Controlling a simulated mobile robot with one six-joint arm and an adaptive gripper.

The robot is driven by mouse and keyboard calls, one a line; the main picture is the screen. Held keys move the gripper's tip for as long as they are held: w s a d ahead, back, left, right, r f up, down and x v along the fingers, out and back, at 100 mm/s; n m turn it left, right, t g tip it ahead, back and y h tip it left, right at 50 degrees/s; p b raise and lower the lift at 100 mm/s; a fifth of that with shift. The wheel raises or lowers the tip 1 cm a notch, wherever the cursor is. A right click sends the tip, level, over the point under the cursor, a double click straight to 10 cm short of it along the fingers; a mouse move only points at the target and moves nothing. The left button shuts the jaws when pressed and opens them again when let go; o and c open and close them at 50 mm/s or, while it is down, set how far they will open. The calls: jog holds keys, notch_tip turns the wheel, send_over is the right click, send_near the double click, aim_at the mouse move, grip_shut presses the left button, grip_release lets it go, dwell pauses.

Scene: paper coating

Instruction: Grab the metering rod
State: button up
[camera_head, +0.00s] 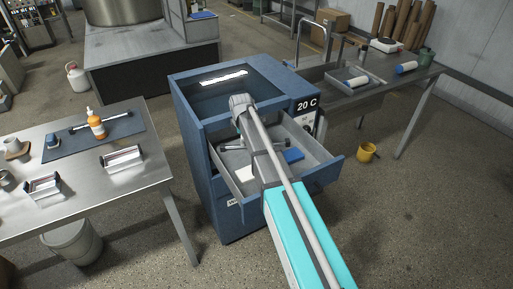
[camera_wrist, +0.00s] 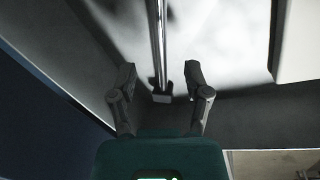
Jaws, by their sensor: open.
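A thin shiny metering rod (camera_wrist: 156,35) lies in the open drawer (camera_head: 224,160), on a pale surface in the wrist view. A small dark block sits at its near end. My gripper (camera_wrist: 160,76) is open, with one finger on each side of the rod near that end. I cannot see either finger touching it. In the head view my arm hides the gripper and most of the rod.
The drawer belongs to a blue cabinet (camera_head: 190,117) and also holds a white card (camera_head: 245,174) and a blue item (camera_head: 293,155). A steel table (camera_head: 110,194) stands left, with another rod on a mat (camera_head: 58,145). A yellow bucket (camera_head: 366,152) is on the floor.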

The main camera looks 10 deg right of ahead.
jog(key=shift+f, duration=0.1)
dwell(0.3)
jog(key=f+b, duration=0.2)
jog(key=w+f+b, duration=0.1)
jog(key=f+b, duration=0.2)
jog(key=shift+d, duration=0.1)
dwell(0.3)
dwell(0.5)
grip_shut()
